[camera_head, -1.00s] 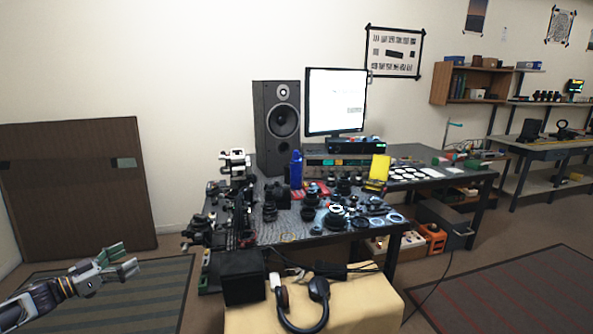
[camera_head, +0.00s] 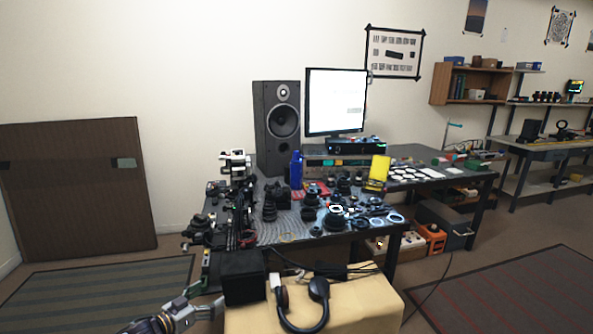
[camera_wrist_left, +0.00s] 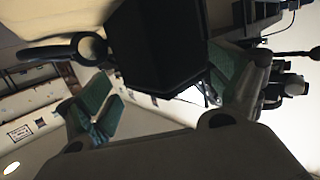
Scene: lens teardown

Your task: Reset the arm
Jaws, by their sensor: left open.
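My left gripper (camera_head: 206,297) is low in the head view, just left of the black box (camera_head: 243,277) and in front of the workbench (camera_head: 300,237). Its jaws are apart. In the left wrist view the two green-padded fingers (camera_wrist_left: 165,95) are spread wide, with nothing gripped between them. A dark block, which seems to be the black box (camera_wrist_left: 155,45), fills the upper middle of that view. I cannot tell whether the gripper touches it. My right gripper does not show.
Headphones (camera_head: 303,305) lie on a tan-covered surface (camera_head: 370,302) beside the black box. The bench holds many lens parts, a speaker (camera_head: 277,125), a monitor (camera_head: 336,100) and a blue bottle (camera_head: 296,170). The striped mat (camera_head: 90,290) at left is clear.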

